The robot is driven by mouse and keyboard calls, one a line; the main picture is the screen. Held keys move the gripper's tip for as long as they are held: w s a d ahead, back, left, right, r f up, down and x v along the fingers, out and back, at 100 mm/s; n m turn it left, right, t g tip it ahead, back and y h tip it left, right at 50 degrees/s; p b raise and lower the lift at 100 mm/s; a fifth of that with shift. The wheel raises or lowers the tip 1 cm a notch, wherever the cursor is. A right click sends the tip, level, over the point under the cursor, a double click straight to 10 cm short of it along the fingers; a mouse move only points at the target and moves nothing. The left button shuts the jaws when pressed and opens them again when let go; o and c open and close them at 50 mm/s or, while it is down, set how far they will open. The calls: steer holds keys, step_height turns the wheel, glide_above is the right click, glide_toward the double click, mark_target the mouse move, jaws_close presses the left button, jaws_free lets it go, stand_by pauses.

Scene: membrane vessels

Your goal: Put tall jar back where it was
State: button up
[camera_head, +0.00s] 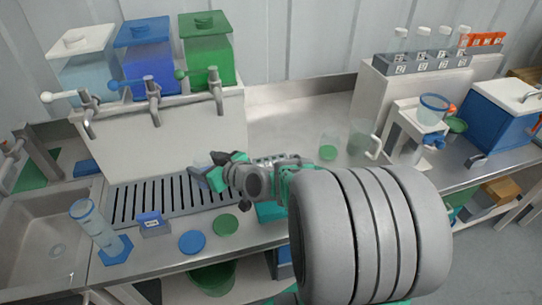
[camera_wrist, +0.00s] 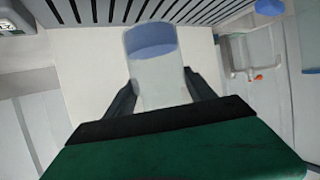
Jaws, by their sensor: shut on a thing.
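My gripper (camera_head: 202,178) is over the slotted drain grate, in front of the dispenser stand. In the wrist view my gripper (camera_wrist: 162,92) is shut on a clear jar (camera_wrist: 158,82), with a finger on each side. The jar has a blue part at its far end. In the head view the jar (camera_head: 203,161) shows only faintly and is mostly hidden by my gripper. I cannot tell whether it touches the grate (camera_head: 150,198).
Taps from white, blue (camera_head: 147,57) and green tanks overhang the grate. A measuring cylinder (camera_head: 92,222) stands at the front left. A blue disc (camera_head: 192,242) and green disc (camera_head: 225,225) lie on the counter. A clear pitcher (camera_head: 364,139) and glass (camera_head: 328,150) stand right.

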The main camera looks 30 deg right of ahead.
steer(key=s+d+r+m+h+b, duration=0.2)
steer(key=s+d+m+h, duration=0.15)
steer(key=d, duration=0.75)
steer(key=s+d+r+m+h+b, duration=0.2)
steer(key=s+d, duration=0.2)
steer(key=d, duration=0.8)
steer(key=shift+n, duration=0.25)
steer(key=w+d+f+p, duration=0.1)
steer(key=w+d+f, duration=0.1)
steer(key=d+f, duration=0.1)
steer(key=w+d+f, duration=0.2)
steer(key=d+f, duration=0.2)
steer(key=f, duration=0.1)
steer(key=w+d+f+p, duration=0.1)
steer(key=w+d+f, duration=0.2)
steer(key=d+f, duration=0.1)
steer(key=shift+p, duration=0.3)
steer(key=shift+f+b, duration=0.35)
steer(key=shift+f, duration=0.1)
steer(key=o, duration=1.4)
steer(key=shift+c, duration=0.2)
